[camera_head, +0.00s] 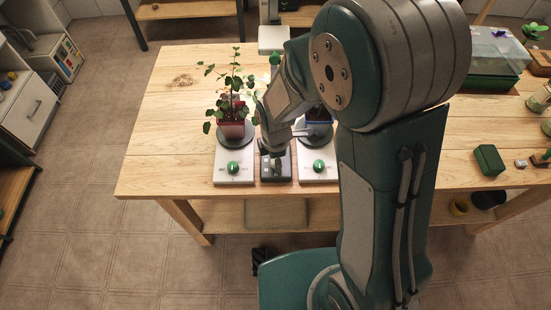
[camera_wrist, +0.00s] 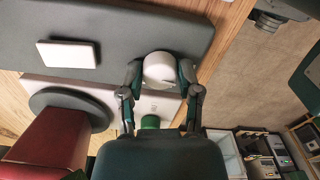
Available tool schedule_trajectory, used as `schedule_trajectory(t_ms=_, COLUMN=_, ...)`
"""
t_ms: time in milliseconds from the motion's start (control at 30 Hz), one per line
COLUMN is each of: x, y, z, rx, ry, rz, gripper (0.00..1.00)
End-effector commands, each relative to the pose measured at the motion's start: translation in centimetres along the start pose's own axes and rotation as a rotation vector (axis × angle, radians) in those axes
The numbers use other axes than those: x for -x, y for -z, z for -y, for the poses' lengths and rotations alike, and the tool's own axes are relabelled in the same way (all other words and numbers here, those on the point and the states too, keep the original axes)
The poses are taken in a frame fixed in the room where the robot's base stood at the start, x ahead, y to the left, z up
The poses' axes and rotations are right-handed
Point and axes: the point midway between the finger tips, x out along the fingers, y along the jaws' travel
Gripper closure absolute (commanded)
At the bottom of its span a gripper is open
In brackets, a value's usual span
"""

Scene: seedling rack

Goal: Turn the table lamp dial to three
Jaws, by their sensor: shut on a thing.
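The table lamp's dark grey base (camera_head: 283,176) sits between two white scales near the table's front edge. In the wrist view the base (camera_wrist: 120,27) fills the upper part, with a pale rectangular plate (camera_wrist: 68,54) on it. The pale round dial (camera_wrist: 158,68) stands up from the base. My gripper (camera_wrist: 160,82) has one finger on each side of the dial and is shut on it. In the head view my gripper (camera_head: 276,153) points down at the base, and my arm hides much of the lamp. No dial numbers can be read.
The left scale (camera_head: 233,170) bears a red-potted plant (camera_head: 232,127) close beside my gripper. The right scale (camera_head: 318,169) bears another pot, partly hidden by my arm. A green box (camera_head: 489,160) lies farther right. The table's left part is clear.

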Motion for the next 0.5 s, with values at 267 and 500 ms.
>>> schedule_trajectory(t_ms=267, x=-0.03, y=0.00, z=-0.11, rx=-0.240, ry=-0.003, rz=-0.001, gripper=1.00)
schedule_trajectory(t_ms=500, x=-0.03, y=0.00, z=-0.11, rx=-0.467, ry=-0.003, rz=-0.001, gripper=1.00)
